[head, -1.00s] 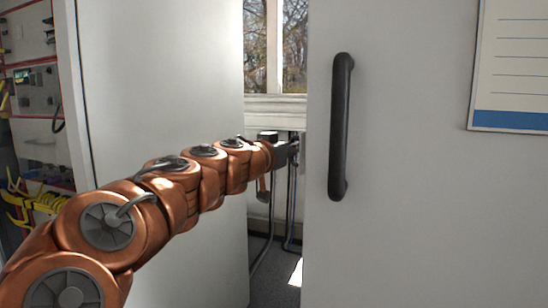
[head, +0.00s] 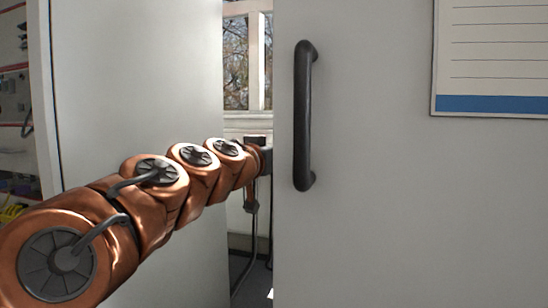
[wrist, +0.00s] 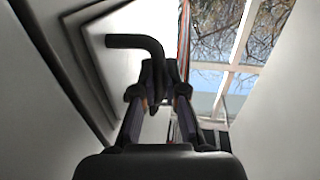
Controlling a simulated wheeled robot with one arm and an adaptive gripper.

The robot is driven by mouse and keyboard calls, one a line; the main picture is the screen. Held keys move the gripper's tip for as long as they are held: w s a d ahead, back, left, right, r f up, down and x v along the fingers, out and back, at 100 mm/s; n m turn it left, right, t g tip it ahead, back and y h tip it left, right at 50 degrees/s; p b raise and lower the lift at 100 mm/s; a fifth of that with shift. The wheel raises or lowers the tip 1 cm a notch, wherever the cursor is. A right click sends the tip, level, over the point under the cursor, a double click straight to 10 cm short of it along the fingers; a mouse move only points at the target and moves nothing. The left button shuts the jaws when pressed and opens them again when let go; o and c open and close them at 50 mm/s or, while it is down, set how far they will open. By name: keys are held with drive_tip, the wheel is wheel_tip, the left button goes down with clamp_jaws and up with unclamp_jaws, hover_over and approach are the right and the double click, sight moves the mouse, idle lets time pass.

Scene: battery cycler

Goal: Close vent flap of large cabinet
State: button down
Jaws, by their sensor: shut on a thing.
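In the wrist view, my gripper (wrist: 160,95) is shut on a black bent handle (wrist: 148,45). The handle's free arm points left, in front of a pale stepped panel (wrist: 105,25). I cannot tell for sure whether this panel is the vent flap. In the head view, my arm reaches into the gap between two pale grey panels, the left panel (head: 140,90) and the right panel (head: 380,180) with a long black upright handle (head: 303,115). My gripper is hidden there behind the right panel's edge.
A window (head: 246,60) shows through the narrow gap, and also in the wrist view (wrist: 240,50). Dark pipes or cables (head: 255,240) run down below it. Pale walls close in on both sides of my gripper. A sheet with a blue band (head: 490,60) is on the right panel.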

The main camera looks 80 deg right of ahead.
drive_tip(key=shift+s, duration=0.1)
drive_tip(key=c, duration=1.5)
unclamp_jaws()
drive_tip(key=shift+a, duration=0.1)
drive_tip(key=v, duration=1.2)
